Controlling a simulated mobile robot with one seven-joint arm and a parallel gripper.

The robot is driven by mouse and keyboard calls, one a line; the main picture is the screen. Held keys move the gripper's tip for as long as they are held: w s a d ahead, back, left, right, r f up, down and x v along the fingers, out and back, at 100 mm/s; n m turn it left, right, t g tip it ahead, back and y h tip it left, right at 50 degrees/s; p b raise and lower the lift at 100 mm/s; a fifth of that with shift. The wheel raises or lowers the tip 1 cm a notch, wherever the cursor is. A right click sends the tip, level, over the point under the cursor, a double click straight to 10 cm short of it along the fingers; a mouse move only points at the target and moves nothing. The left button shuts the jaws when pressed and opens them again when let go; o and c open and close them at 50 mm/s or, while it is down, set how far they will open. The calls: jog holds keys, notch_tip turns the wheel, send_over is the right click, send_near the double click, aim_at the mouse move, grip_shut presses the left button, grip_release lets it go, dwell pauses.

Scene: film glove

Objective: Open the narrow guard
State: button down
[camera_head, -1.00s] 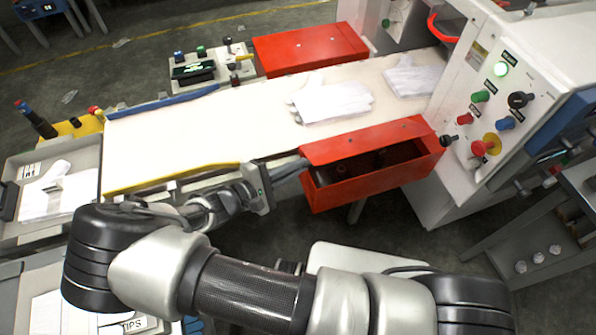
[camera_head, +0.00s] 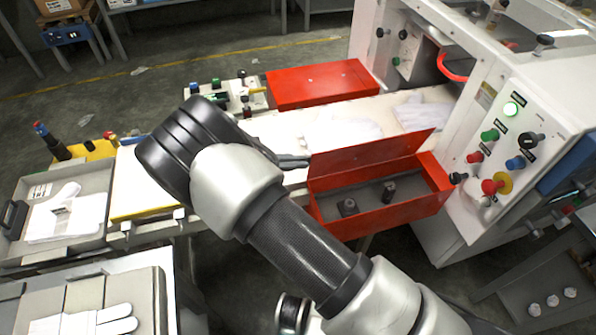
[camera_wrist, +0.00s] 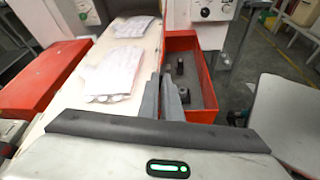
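The near red guard box (camera_head: 385,212) is on the front side of the conveyor, beside the machine. Its red lid (camera_head: 372,160) is swung up and stands steeply tilted at the conveyor side, so the inside shows. Two small dark fittings (camera_head: 348,206) sit inside; they also show in the wrist view (camera_wrist: 180,96). My gripper (camera_head: 300,161) is at the left end of the raised lid. In the wrist view its two grey fingers (camera_wrist: 163,98) lie close together beside the open box (camera_wrist: 203,80). Whether they touch the lid is unclear.
A second red guard (camera_head: 320,84) lies flat and closed on the far side of the belt. White gloves (camera_head: 420,114) lie on the belt. The white machine with its button panel (camera_head: 505,150) stands right. A grey glove tray (camera_head: 92,190) is at left.

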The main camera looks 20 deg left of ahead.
jog(key=shift+w+a+r, duration=0.15)
jog(key=shift+w, duration=0.25)
jog(key=shift+n, duration=0.3)
jog(key=c, duration=2)
grip_release()
jog(key=shift+a, duration=0.1)
jog(key=b+v, duration=0.1)
jog(key=v, duration=1.6)
jog(key=shift+a+b, duration=0.25)
jog(key=shift+b, duration=0.05)
